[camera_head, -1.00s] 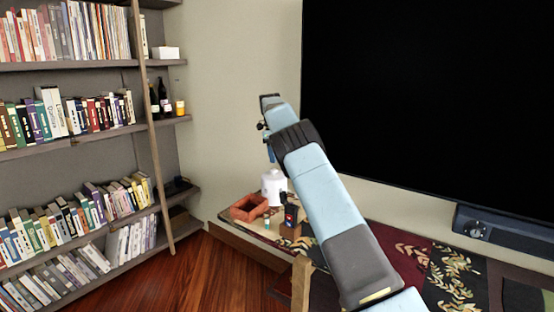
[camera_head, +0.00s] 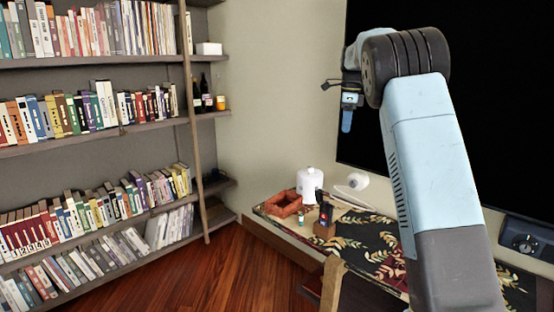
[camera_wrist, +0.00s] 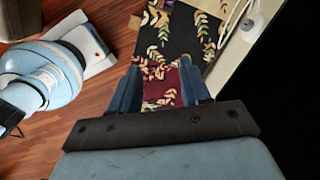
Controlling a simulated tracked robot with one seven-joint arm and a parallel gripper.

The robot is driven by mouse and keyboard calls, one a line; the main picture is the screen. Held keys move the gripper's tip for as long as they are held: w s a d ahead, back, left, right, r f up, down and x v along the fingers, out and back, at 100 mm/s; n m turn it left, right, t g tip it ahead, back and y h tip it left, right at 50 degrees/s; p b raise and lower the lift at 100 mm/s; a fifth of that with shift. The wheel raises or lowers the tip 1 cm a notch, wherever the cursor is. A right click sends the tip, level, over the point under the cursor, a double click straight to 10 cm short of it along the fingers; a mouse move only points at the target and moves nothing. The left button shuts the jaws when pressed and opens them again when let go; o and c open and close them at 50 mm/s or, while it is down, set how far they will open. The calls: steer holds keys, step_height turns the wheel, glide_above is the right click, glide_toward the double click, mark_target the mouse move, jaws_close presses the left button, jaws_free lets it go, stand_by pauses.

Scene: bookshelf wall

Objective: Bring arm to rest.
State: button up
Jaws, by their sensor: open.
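My gripper (camera_wrist: 158,88) is open and empty in the wrist view, its two blue fingers apart over the patterned cloth. In the head view my gripper (camera_head: 347,119) hangs at the end of my raised arm, above the level of the low table, in front of the wall and the dark screen. Its fingers look small and narrow from this side. My arm is bent, with a pale blue link rising at the right of the picture. Nothing is held.
A bookshelf (camera_head: 110,133) with a leaning wooden ladder (camera_head: 196,130) stands at left. A large dark screen (camera_head: 490,100) covers the right wall. Wooden floor (camera_head: 200,280) is free between.

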steer(key=s+d+r+n+t, duration=0.1)
steer(key=s+r+n, duration=0.15)
steer(key=s, duration=0.65)
steer(key=s+r+n+t, duration=0.15)
steer(key=s+n, duration=0.25)
steer(key=s, duration=0.5)
steer(key=s+d+r+n, duration=0.1)
steer(key=s+r+n, duration=0.25)
steer(key=s, duration=0.55)
steer(key=s+a+f+n+t, duration=0.1)
steer(key=s+f+n, duration=0.4)
steer(key=s, duration=0.7)
steer(key=s+a+f+n+t, duration=0.1)
steer(key=s+f+n, duration=0.5)
steer(key=s, duration=0.5)
steer(key=shift+s+a+f, duration=0.35)
steer(key=shift+a+f, duration=0.05)
steer(key=shift+f, duration=0.2)
steer(key=shift+t, duration=0.25)
